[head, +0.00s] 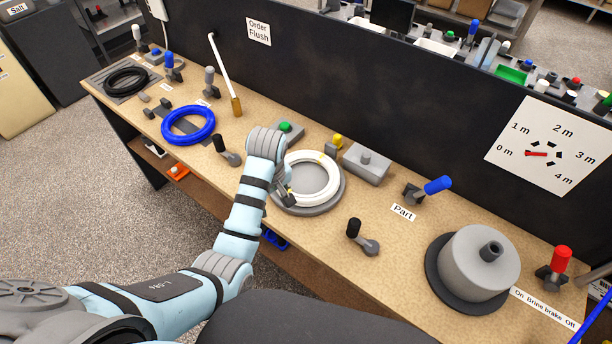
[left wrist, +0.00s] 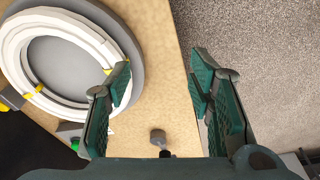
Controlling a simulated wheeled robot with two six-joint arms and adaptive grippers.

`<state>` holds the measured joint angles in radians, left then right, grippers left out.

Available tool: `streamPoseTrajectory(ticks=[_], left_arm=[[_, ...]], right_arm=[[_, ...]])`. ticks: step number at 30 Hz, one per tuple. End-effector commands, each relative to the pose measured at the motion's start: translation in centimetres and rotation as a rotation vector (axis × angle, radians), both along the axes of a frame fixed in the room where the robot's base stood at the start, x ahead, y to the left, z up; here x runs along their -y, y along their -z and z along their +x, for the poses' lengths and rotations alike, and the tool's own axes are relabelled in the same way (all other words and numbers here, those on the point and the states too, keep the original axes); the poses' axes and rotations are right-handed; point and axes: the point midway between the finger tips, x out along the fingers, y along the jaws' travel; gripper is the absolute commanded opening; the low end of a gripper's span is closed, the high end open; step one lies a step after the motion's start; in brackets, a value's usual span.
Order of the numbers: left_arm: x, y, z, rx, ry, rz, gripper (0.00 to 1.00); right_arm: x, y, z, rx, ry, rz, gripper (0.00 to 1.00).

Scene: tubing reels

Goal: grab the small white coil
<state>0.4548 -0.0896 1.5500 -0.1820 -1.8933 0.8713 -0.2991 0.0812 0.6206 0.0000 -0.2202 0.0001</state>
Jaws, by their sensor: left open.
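The white coil (head: 334,181) lies flat on a round grey plate (head: 343,192) in the middle of the bench, with small yellow ties on it. In the left wrist view the coil (left wrist: 14,62) fills the upper left. My left gripper (head: 287,194) is at the coil's near left side and hides part of it. In the left wrist view the gripper (left wrist: 160,78) is open and empty between its fingers. Its left finger overlaps the coil's edge; whether it touches I cannot tell. My right gripper is not in view.
A blue coil (head: 168,132) and a black coil (head: 110,83) lie to the left. Levers with black handles (head: 353,228) stand by the front edge. A grey block (head: 366,170) and a large grey drum (head: 478,262) are to the right. A dark panel (head: 330,75) rises behind.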

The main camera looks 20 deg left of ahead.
Motion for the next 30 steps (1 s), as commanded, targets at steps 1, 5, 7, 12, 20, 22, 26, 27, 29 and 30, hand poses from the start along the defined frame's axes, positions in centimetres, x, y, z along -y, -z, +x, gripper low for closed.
streamPoseTrajectory(ticks=[1,5,7,12,20,22,26,27,29,30], left_arm=[[1.0,-2.1,2.1,-0.004,-0.064,-0.008,0.48],[2.9,-7.2,5.5,-0.030,-0.228,-0.006,0.48],[3.3,-8.2,6.2,-0.035,-0.275,0.000,0.48],[3.1,-4.7,6.5,-0.039,-0.295,0.004,0.48],[2.5,0.0,6.7,-0.039,-0.292,0.003,0.48],[2.5,0.8,6.7,-0.039,-0.291,0.003,0.48],[2.4,3.4,6.8,-0.041,-0.291,0.003,0.48],[2.3,4.2,6.9,-0.039,-0.292,0.003,0.48],[2.2,5.0,6.9,-0.039,-0.291,0.002,0.48],[2.2,5.3,6.9,-0.037,-0.291,0.001,0.48]], right_arm=[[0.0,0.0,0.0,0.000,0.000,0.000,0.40],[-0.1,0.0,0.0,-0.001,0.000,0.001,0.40],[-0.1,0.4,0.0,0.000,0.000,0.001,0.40],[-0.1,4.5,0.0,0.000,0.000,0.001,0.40],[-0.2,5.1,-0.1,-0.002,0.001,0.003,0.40],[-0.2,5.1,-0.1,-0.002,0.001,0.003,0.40],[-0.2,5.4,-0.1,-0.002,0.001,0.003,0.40],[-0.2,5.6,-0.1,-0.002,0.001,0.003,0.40],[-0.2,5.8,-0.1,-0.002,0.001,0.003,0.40],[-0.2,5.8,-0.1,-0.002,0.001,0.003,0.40]])
